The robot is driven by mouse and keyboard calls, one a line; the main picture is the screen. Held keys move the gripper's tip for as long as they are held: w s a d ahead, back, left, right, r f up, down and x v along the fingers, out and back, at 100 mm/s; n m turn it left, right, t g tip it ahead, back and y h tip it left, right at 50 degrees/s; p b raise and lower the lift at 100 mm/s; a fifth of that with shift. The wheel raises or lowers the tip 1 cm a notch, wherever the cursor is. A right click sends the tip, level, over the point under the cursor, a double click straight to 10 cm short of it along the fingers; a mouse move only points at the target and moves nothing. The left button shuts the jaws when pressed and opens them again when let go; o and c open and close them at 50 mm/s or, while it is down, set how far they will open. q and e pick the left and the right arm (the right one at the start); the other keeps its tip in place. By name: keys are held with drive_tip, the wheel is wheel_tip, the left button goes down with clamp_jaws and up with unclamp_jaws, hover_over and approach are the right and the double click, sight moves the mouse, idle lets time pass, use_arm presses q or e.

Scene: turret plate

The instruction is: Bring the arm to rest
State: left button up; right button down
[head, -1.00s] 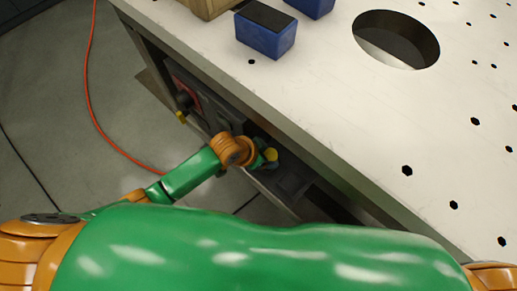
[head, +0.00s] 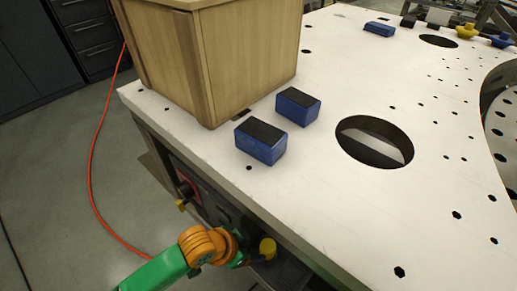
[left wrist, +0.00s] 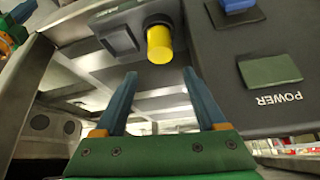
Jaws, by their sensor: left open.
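My left arm comes in low in the head view, with its green link and orange wrist beside the table's near side. The left gripper (head: 250,250) is beside the dark control panel under the table edge, near a yellow cylindrical knob (head: 267,248). In the left wrist view the left gripper (left wrist: 160,74) has its two fingers wide apart with nothing between them. The yellow knob (left wrist: 160,45) shows just beyond the fingertips; I cannot tell whether they touch.
The white turret plate (head: 330,210) has holes and a large round opening (head: 375,142). A wooden box (head: 225,60) and blue blocks (head: 261,141) stand on it. The panel carries a POWER label (left wrist: 278,99). An orange cable (head: 92,160) lies on open floor at left.

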use_arm(q)
drive_tip(key=s+a+n+y, duration=0.4)
drive_tip(key=s+a+n, duration=0.45)
drive_tip(key=a, duration=0.35)
wheel_tip(320, 180, down, 13)
drive_tip(key=s+m+g+p, duration=0.1)
drive_tip(key=s+g+p, duration=0.1)
drive_tip(key=s+p, duration=0.1)
drive_tip(key=s+a+f+g+p, duration=0.1)
drive_tip(key=s+a+f+p, duration=0.1)
drive_tip(key=s+f, duration=0.6)
drive_tip(key=s+p, duration=0.1)
drive_tip(key=s, duration=0.3)
drive_tip(key=shift+s+a+f, duration=0.15)
drive_tip(key=shift+f, duration=0.1)
